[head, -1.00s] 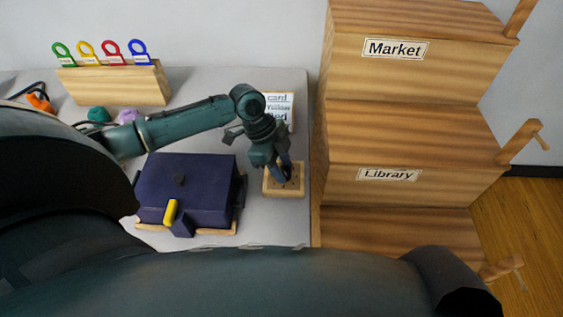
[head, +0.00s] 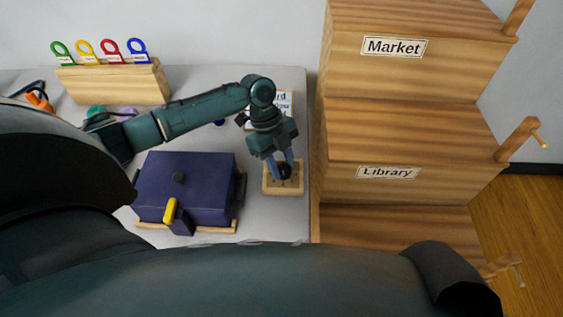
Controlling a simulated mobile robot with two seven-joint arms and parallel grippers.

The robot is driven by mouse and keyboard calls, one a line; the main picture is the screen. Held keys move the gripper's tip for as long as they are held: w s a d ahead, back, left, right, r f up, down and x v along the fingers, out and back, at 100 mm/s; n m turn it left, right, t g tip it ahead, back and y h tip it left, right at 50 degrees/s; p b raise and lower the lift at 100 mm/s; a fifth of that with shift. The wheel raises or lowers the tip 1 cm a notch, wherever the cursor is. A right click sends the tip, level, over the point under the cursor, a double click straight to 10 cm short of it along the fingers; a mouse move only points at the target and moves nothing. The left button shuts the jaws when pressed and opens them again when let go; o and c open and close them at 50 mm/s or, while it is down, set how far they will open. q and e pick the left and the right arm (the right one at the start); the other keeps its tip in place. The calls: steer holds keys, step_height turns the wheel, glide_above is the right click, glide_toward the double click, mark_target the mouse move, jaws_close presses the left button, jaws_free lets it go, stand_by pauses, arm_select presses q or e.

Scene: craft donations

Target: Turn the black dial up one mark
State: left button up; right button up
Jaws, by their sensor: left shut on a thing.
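The black dial (head: 285,172) sits on a small light wooden base (head: 284,190) near the right edge of the grey table. My left gripper (head: 284,170) reaches down over it from above, with its bluish fingers on either side of the dial, and is shut on it. The fingers and wrist hide part of the dial, and its marks are too small to read. My right gripper is not in view.
A dark blue box (head: 190,185) with a yellow handle (head: 170,211) stands left of the dial. A wooden rack (head: 115,82) with several coloured rings is at the back left. A printed card (head: 285,105) lies behind my wrist. Wooden shelves (head: 375,135) labelled Market and Library stand right.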

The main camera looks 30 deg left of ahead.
arm_select(q)
steer(key=o, duration=1)
steer(key=shift+c, duration=0.2)
steer(key=v, duration=1.3)
